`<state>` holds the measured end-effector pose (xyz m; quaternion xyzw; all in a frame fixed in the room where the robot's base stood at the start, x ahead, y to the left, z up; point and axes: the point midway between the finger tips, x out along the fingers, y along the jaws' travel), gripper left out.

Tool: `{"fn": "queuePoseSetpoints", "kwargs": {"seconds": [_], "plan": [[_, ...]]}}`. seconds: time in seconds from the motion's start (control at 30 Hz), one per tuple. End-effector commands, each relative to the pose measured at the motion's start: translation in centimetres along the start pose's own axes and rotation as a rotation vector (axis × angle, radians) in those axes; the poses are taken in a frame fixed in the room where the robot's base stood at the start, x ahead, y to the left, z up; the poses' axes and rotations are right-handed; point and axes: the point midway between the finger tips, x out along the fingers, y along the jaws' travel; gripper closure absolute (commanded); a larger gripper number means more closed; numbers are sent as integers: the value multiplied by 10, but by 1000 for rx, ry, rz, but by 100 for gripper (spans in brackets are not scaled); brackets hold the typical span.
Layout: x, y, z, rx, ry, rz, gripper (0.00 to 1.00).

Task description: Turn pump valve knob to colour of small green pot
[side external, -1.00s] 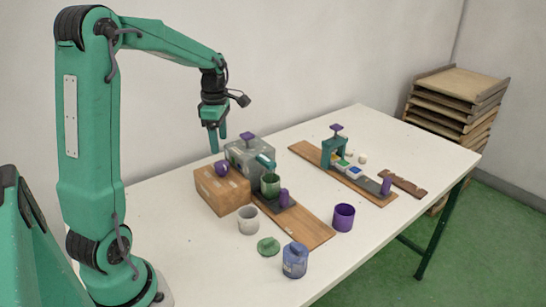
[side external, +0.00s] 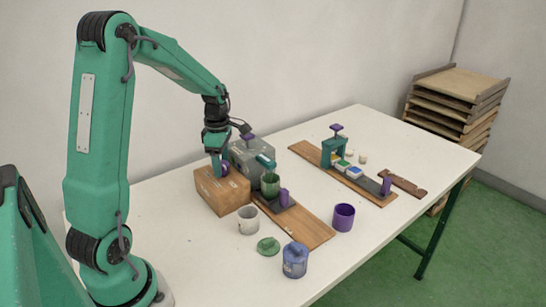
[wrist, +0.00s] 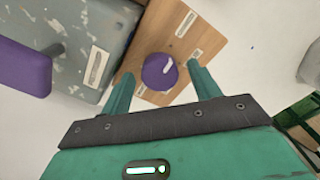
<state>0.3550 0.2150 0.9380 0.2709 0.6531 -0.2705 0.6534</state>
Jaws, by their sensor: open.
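The purple valve knob (wrist: 160,71) is round with a white pointer mark and sits on the wooden box (wrist: 181,30). In the wrist view the mark points to the upper right, and pale label plates lie around the knob. My gripper (side external: 221,172) is open, pointing down at the knob, with one finger on each side of it; I cannot tell whether they touch it. The small green pot (side external: 270,187) stands beneath the teal spout of the grey pump (side external: 246,157), beside the box.
A pale grey cup (side external: 248,221), a green lid (side external: 268,246), a lidded blue jar (side external: 295,263) and a purple cup (side external: 344,219) stand in front. A teal press (side external: 335,150) on a board is farther back. Stacked trays (side external: 450,105) stand beyond the table.

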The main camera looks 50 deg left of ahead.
Motion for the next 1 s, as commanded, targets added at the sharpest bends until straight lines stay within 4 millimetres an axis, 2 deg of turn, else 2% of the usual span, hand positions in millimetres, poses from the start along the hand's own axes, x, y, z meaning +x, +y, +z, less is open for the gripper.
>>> {"fn": "queuePoseSetpoints", "kwargs": {"seconds": [0.13, 0.37, 0.77, 1.0], "plan": [[0, 0, 0, 0, 0, 0, 38], [0, 0, 0, 0, 0, 0, 83], [0, 0, 0, 43, 0, -1, 83], [0, 0, 0, 162, 0, -2, 83]]}}
